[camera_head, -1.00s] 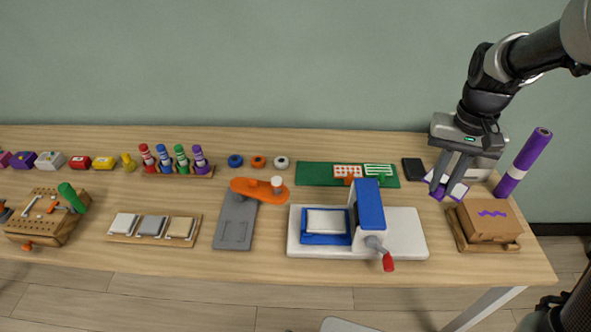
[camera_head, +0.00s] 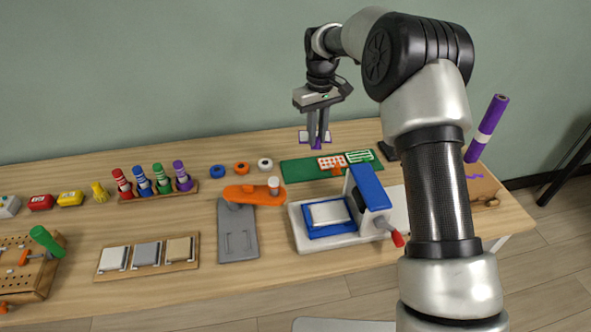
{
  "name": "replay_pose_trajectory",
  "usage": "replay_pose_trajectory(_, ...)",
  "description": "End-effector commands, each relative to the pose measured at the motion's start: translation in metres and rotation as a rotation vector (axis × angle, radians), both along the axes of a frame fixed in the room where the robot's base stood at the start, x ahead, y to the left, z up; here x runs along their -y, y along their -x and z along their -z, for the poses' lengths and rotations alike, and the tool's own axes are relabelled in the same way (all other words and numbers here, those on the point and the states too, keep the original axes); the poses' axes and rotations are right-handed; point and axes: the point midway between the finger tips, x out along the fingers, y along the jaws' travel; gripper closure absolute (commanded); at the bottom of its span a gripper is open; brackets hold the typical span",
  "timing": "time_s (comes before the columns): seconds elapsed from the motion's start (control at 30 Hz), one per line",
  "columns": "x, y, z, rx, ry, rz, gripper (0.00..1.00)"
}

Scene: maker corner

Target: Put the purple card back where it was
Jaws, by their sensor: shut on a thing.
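The purple card (camera_head: 303,136) is white with a purple edge. It shows on both sides of the fingers of my gripper (camera_head: 318,144), which is shut on it. My gripper points down and appears in front of the wall, above the back of the table. A green mat (camera_head: 292,174) lies below it on the table. A red-patterned card (camera_head: 331,162) and a green-patterned card (camera_head: 360,156) are on the mat's middle and right. The left part of the mat looks bare.
A white press with a blue top (camera_head: 368,188) stands in front of the mat. Blue, orange and white rings (camera_head: 241,168) lie left of it. A purple roll (camera_head: 487,128) stands at the far right. My arm hides part of the right side.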

Motion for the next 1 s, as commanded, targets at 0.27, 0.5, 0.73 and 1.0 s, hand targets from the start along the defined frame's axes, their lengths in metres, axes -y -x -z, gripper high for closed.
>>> replay_pose_trajectory(0.27, -0.049, -0.027, 0.038, 0.001, 0.007, -0.163, 1.00)
replay_pose_trajectory(0.5, -0.051, -0.028, 0.073, -0.001, 0.007, -0.171, 1.00)
replay_pose_trajectory(0.73, -0.051, -0.028, 0.098, 0.002, 0.006, -0.169, 1.00)
replay_pose_trajectory(1.0, -0.050, -0.028, 0.136, 0.002, 0.006, -0.169, 1.00)
